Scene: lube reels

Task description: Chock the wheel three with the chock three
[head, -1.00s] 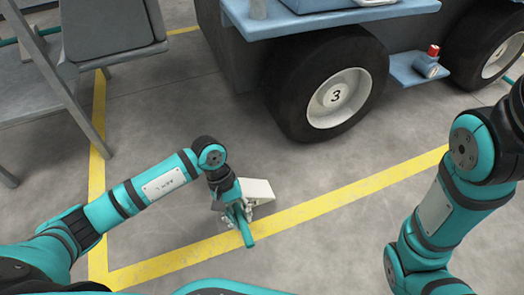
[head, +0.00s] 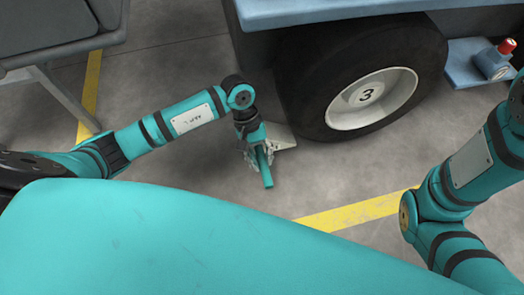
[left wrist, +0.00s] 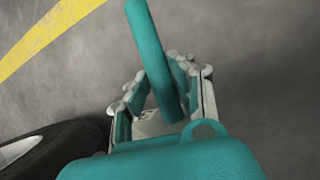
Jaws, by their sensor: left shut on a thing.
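Wheel three (head: 345,85) is a black tyre with a pale hub marked 3, under the vehicle; part of a tyre also shows at the lower left of the left wrist view (left wrist: 60,152). The chock three (head: 281,138) is an off-white wedge with a teal bar handle (left wrist: 152,58), low at the floor by the tyre's lower left side. I cannot tell whether it touches the tyre. My left gripper (head: 259,157) is shut on the chock's handle and hides part of the wedge. My right arm is at the right; its gripper is out of view.
A blue ledge (head: 475,72) with a red-capped item juts out right of the wheel. A grey metal frame (head: 60,92) stands at the left. Yellow floor lines (head: 365,210) cross open concrete. My teal body covers the lower part of the head view.

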